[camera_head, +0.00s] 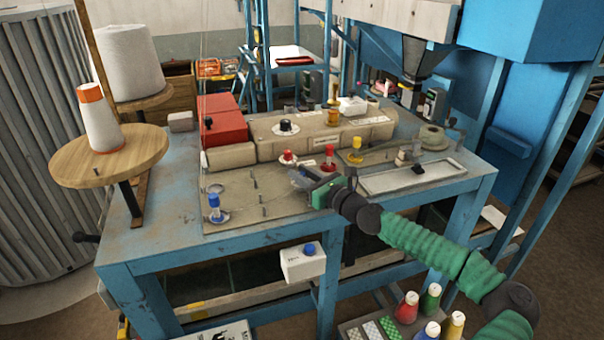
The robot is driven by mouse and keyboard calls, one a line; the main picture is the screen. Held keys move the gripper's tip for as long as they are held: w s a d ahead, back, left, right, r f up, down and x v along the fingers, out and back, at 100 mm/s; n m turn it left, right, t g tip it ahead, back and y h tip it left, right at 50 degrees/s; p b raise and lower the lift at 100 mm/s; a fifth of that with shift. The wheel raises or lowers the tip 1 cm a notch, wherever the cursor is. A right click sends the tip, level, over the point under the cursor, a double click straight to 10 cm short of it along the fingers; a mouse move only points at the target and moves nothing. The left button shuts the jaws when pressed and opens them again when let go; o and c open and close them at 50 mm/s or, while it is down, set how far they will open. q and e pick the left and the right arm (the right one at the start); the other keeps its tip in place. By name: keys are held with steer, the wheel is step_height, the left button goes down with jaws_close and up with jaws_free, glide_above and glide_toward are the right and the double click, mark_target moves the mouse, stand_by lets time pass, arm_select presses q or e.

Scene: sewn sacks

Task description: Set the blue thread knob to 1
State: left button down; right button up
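A blue knob (213,204) stands on a round pale base at the front left of the machine's flat plate (255,195). Its dial marks are too small to read, so I cannot tell its setting. My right gripper (299,178) reaches in from the lower right on a green-sleeved arm. Its fingertips are over the plate, to the right of the blue knob and apart from it. The fingers are too small to show whether they are open or shut. My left gripper is not in view.
Red knobs (328,160) and a yellow knob (355,153) stand near my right gripper. A white box with a blue button (309,249) hangs on the table front. Thread cones (99,120) stand at the left. A red block (222,123) is behind the plate.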

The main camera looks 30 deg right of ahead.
steer(key=shift+d+f, duration=0.1)
steer(key=shift+d, duration=0.3)
steer(key=shift+c, duration=1.2)
steer(key=shift+a, duration=0.55)
jaws_close()
steer(key=shift+d+m+h+b, duration=0.3)
steer(key=shift+m+h+b, duration=0.2)
steer(key=shift+h+b, duration=0.25)
steer(key=m+g+h+b, duration=0.1)
steer(key=m+h+b, duration=0.2)
steer(key=h+b, duration=0.1)
steer(key=m+g+h+b, duration=0.2)
steer(key=m+h+b, duration=0.1)
steer(key=h+b, duration=0.1)
steer(key=m+g+h+b, duration=0.2)
steer(key=m+h+b, duration=0.2)
steer(key=h, duration=0.2)
steer(key=shift+a+f, duration=0.1)
steer(key=shift+a, duration=0.2)
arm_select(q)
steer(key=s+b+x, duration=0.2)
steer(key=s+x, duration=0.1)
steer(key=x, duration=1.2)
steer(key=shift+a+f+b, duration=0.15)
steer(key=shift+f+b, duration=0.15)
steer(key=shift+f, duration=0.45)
arm_select(e)
steer(key=shift+d+m+g+h, duration=0.1)
steer(key=shift+m+g+h, duration=1.35)
steer(key=shift+g, duration=0.45)
